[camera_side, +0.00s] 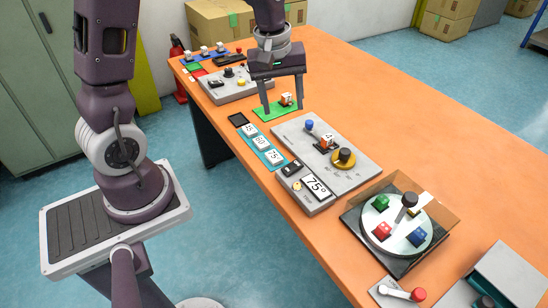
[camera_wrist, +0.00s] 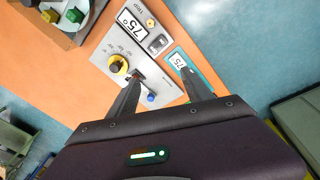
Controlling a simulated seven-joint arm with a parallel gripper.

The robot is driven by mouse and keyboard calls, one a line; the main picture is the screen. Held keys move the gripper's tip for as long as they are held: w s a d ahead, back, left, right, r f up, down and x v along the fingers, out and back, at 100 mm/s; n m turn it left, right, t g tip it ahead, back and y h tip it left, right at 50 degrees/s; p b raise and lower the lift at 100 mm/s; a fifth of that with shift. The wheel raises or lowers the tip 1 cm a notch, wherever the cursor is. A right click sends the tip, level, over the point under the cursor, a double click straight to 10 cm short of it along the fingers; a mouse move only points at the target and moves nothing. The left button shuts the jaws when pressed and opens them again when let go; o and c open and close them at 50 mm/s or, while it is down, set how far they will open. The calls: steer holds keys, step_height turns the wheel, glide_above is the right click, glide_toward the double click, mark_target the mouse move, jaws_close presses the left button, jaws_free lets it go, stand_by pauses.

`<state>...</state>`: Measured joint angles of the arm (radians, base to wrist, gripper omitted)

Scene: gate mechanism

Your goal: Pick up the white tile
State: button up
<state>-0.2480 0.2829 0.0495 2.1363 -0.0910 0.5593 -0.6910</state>
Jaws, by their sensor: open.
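Several white numbered tiles lie in a row on a teal strip; the one reading 75 (camera_side: 274,156) is nearest, with 60 (camera_side: 261,143) behind it. A 75 tile also shows in the wrist view (camera_wrist: 179,63), past the right finger. Which white tile is meant, I cannot tell. My gripper (camera_side: 284,105) is open, fingers pointing down, at the green mat (camera_side: 267,111). A small orange and white block (camera_side: 287,99) shows between the fingers in the side view; whether they touch it, I cannot tell. In the wrist view my gripper (camera_wrist: 163,80) shows nothing held.
A grey panel (camera_side: 292,132) with a blue knob, yellow dial and 75° display stands nearer than the mat. A round turntable (camera_side: 382,237) with coloured blocks is at the near end. Another control box (camera_side: 236,87) is farther back. The table's right side (camera_side: 400,130) is clear.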

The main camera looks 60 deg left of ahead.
mark_target(274, 156)
steer(key=a+f+n, duration=0.2)
steer(key=f, duration=0.5)
steer(key=w+a+f+n+g, duration=0.1)
steer(key=a+f+n, duration=0.1)
steer(key=f, duration=0.6)
steer(key=w+a+f+n+g, duration=0.1)
steer(key=a+f, duration=0.1)
steer(key=f, duration=0.5)
steer(key=shift+a+f+n, duration=0.15)
steer(key=shift+a+n, duration=0.2)
steer(key=shift+n, duration=0.05)
jaws_close()
